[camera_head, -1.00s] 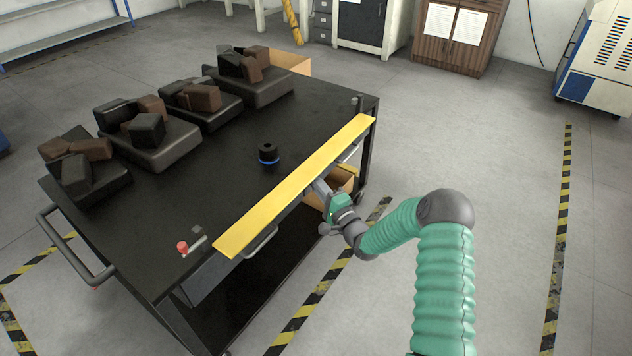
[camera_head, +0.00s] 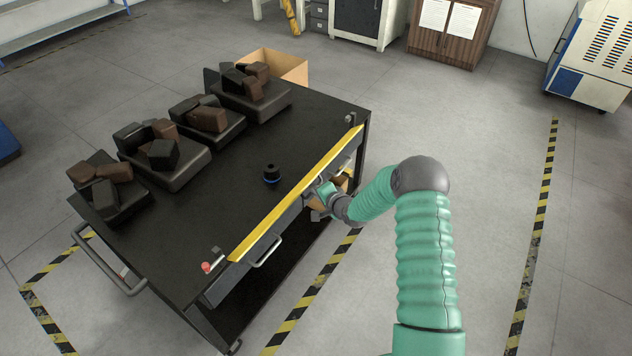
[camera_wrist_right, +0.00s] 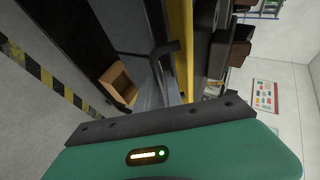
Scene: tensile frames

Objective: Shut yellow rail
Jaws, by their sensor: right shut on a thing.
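The yellow rail (camera_head: 295,195) runs along the right edge of the black cart top (camera_head: 235,205). It shows as a narrow, tilted strip. In the right wrist view the rail (camera_wrist_right: 180,40) stands upright in the picture, with a dark bent handle (camera_wrist_right: 165,50) beside it. My right gripper (camera_head: 316,194) is at the outer side of the rail, near its middle, and is shut on it. The exact grip is small and partly hidden. My left gripper is not in view.
Several dark trays (camera_head: 180,178) with black and brown blocks line the cart's far left side. A red knob (camera_head: 206,267) is near the front corner. Floor right of the cart is clear.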

